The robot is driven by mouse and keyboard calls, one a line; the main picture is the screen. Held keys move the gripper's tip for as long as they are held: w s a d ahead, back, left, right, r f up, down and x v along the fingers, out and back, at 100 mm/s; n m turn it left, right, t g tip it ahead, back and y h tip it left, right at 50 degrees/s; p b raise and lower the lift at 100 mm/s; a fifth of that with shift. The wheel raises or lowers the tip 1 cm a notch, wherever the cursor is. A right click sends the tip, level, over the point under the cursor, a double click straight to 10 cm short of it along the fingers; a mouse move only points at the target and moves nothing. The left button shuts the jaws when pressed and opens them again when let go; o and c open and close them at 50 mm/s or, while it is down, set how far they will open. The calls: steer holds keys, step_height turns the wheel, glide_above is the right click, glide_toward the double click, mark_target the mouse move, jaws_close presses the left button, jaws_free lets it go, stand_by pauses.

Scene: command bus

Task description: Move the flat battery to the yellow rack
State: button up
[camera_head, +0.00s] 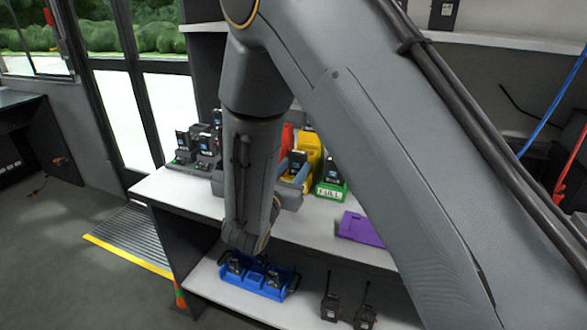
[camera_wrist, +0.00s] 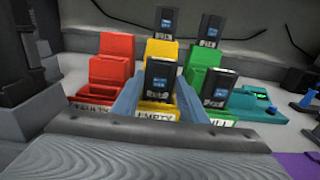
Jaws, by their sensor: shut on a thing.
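The yellow rack (camera_wrist: 159,109), labelled EMPTY, stands between the red and green racks; it also shows in the head view (camera_head: 311,150). My gripper (camera_wrist: 158,88) is shut on a dark battery (camera_wrist: 159,74) with a blue label, one blue finger on each side of it. The held battery is upright over the front part of the yellow rack, and it shows in the head view (camera_head: 297,161). I cannot tell whether its lower end is seated in the slot. Another dark battery (camera_wrist: 167,20) stands behind it at the yellow rack's rear.
The red rack (camera_wrist: 110,73), labelled FAULTY, looks empty. The green rack (camera_wrist: 200,77) holds batteries front (camera_wrist: 220,87) and rear. A charger with batteries (camera_head: 203,145) is at left. A purple item (camera_head: 360,229) lies right. A blue tray (camera_head: 262,287) and radios are on the lower shelf.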

steer(key=shift+f, duration=0.15)
steer(key=o, duration=1.2)
steer(key=shift+s, duration=0.1)
steer(key=b+v, duration=0.1)
steer(key=v, duration=0.6)
steer(key=shift+s+a, duration=0.15)
steer(key=shift+s, duration=0.15)
